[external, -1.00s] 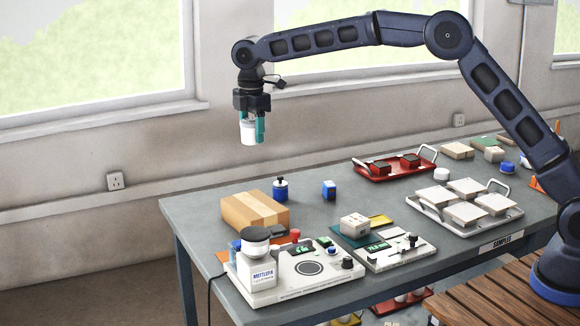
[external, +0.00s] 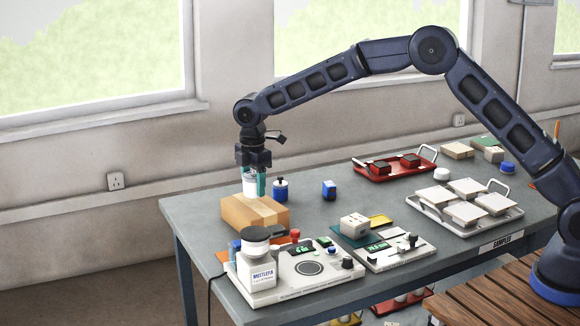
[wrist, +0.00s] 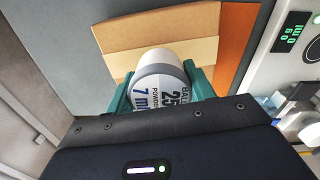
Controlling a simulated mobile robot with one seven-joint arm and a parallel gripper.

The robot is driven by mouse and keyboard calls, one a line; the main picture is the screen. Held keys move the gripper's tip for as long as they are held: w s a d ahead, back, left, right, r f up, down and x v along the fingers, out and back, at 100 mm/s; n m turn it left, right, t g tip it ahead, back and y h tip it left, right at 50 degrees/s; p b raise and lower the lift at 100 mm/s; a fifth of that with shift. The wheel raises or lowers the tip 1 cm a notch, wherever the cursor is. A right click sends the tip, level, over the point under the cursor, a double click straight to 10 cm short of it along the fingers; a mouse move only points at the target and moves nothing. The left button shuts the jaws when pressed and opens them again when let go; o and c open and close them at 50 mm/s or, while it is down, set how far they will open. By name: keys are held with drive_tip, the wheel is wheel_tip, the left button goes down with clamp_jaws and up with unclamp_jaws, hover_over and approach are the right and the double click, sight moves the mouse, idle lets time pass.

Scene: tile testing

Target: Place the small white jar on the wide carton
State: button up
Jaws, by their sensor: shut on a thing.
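The small white jar (external: 250,186) is upright between the teal fingers of my gripper (external: 251,186), which is shut on it. In the wrist view the jar (wrist: 166,82) shows its printed label between the fingers (wrist: 163,95). The wide carton (external: 255,213) is a brown box with a paler tape band at the table's left end. The jar is right over the carton's top, its base at or very near it; I cannot tell whether they touch. In the wrist view the carton (wrist: 150,30) lies beneath and beyond the jar.
A white scale (external: 300,272) with a large white jar (external: 257,262) stands in front. An orange sheet (wrist: 236,40) lies beside the carton.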

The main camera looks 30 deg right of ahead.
sight(254, 175)
drive_tip(key=shift+f, duration=1.3)
drive_tip(key=shift+f, duration=0.15)
drive_tip(key=o, duration=1)
drive_tip(key=shift+o, duration=0.2)
wheel_tip(254, 175, up, 12)
drive_tip(key=shift+r, duration=0.15)
drive_tip(key=shift+d+r, duration=0.1)
